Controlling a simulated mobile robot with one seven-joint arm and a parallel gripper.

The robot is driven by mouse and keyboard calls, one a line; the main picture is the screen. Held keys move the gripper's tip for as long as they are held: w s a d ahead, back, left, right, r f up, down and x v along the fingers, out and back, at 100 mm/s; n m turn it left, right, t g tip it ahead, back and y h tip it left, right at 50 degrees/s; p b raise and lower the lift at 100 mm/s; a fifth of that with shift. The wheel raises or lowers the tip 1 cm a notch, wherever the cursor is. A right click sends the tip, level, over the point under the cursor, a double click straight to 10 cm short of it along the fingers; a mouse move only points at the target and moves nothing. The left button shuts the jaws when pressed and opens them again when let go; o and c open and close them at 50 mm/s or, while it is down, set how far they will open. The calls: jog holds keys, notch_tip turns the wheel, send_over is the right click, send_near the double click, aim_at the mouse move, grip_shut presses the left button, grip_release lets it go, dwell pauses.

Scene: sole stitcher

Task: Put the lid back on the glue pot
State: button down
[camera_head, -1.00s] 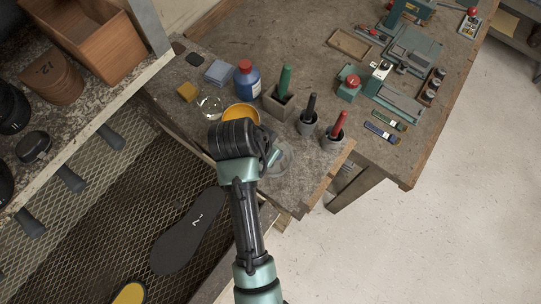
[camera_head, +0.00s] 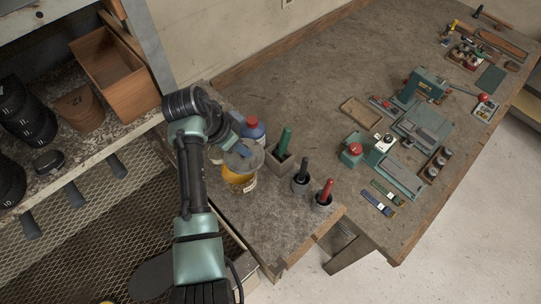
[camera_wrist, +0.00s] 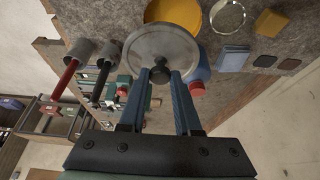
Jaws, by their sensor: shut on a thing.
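The lid (camera_head: 247,157) is a flat grey disc with a black knob. In the wrist view the lid (camera_wrist: 150,50) is held out in front of my gripper. My gripper (camera_wrist: 160,75) is shut on the knob, one blue finger on each side. The glue pot (camera_head: 238,184) is a yellow pot with a label, standing on the bench's near end. In the head view the lid overlaps the pot's upper part and hides much of its mouth. In the wrist view the yellow pot (camera_wrist: 175,11) shows past the lid's edge. I cannot tell whether lid and pot touch.
A blue bottle with a red cap (camera_head: 252,129) stands close behind the pot. A holder with a green-handled tool (camera_head: 280,158), a black-handled tool (camera_head: 301,180) and a red-handled tool (camera_head: 323,198) stand to the right. The shelf (camera_head: 90,150) lies left. The middle bench is fairly clear.

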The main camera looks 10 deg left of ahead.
aim_at(230, 158)
jog(key=shift+s+a, duration=0.1)
jog(key=shift+a, duration=0.95)
jog(key=shift+f+b, duration=2.55)
jog(key=shift+f, duration=0.6)
jog(key=shift+f, duration=0.15)
jog(key=shift+c, duration=0.2)
grip_release()
jog(key=shift+r+p, duration=3.1)
jog(key=shift+r, duration=0.45)
